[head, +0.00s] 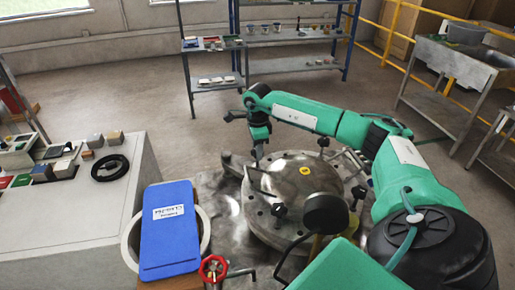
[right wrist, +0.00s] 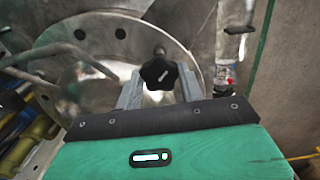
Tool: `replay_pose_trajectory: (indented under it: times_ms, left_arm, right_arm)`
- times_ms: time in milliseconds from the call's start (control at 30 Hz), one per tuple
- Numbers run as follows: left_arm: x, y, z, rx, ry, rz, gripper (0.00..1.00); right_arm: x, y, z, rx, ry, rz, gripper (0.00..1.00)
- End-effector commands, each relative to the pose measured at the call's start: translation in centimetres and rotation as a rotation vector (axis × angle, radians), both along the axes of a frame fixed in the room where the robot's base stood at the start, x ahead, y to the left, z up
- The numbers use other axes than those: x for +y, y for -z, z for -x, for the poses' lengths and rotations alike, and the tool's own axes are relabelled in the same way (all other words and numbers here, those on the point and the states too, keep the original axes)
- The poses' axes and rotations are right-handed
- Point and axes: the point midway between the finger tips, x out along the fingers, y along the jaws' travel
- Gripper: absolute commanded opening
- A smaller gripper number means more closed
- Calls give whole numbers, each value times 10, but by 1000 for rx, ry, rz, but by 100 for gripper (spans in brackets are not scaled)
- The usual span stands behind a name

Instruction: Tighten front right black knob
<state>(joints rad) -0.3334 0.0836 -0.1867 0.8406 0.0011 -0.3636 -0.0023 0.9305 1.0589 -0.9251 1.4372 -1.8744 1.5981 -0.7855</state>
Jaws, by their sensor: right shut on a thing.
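The round metal lid (head: 297,176) sits on a wide flange, with several black knobs around its rim. My right arm reaches over the flange from the right. My right gripper (head: 259,150) is at the far left part of the rim in the head view. In the right wrist view, the black star-shaped knob (right wrist: 158,74) sits between the two grey fingers of my right gripper (right wrist: 158,88), which is shut on it. A metal bolt shows above the knob. In the head view the held knob is hidden by the gripper. My left gripper is not in view.
Another black knob (head: 323,142) stands at the rim's far side, and one (head: 359,192) at its right. A bent metal handle (head: 262,185) crosses the lid's left side. A blue board (head: 168,235) and a red valve wheel (head: 213,268) are at the front left.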

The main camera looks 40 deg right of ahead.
Motion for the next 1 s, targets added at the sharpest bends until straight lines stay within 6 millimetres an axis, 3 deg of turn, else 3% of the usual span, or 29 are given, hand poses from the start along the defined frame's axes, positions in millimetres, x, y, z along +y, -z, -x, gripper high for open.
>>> replay_pose_trajectory:
  times_ms: [433, 467, 533, 867, 1000]
  left_arm:
    - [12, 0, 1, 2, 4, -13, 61]
    - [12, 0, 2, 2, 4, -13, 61]
    - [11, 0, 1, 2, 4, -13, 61]
    - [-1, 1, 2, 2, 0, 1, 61]
    - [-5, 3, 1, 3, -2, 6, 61]
  right_arm:
    - [-1, -1, -1, -3, 11, 1, 16]
    - [-1, -1, -1, -3, 11, 1, 45]
    - [-1, -1, -1, -3, 11, 1, 59]
    - [0, -2, 0, -1, 9, 0, 61]
    - [-1, -16, -1, -4, 9, 0, 61]
